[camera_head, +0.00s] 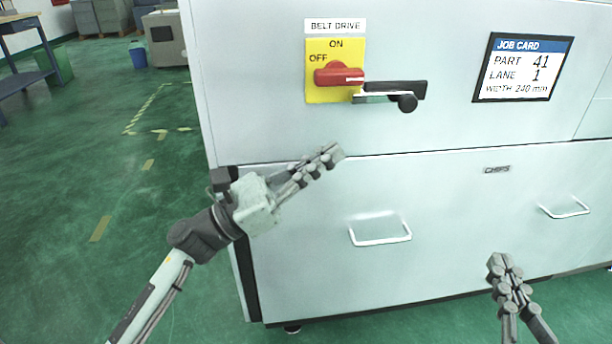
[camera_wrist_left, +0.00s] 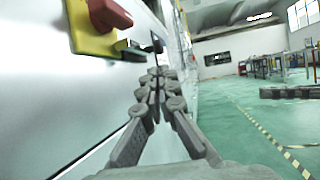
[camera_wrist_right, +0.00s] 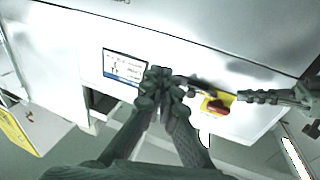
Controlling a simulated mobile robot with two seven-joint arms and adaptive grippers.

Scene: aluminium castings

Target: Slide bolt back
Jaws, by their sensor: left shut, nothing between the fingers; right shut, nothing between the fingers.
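The dark bolt (camera_head: 394,88) with a round black knob (camera_head: 407,103) is mounted on the pale cabinet front, just right of the red rotary handle (camera_head: 338,76) on its yellow plate. The handle lies level, with its tip toward the bolt. In the left wrist view the yellow plate (camera_wrist_left: 90,42) and the black knob (camera_wrist_left: 157,42) show beyond the fingers. My left gripper (camera_head: 331,155) is shut and empty, below and left of the bolt, apart from it. My right gripper (camera_head: 497,265) is shut and empty, low and right of the bolt, in front of the lower panel.
A job card (camera_head: 522,68) reading part 41, lane 1 is right of the bolt. Two drawer handles (camera_head: 380,231) (camera_head: 566,208) stick out from the lower panel. The green floor (camera_head: 90,190) to the left is open; a bench (camera_head: 30,50) stands further back.

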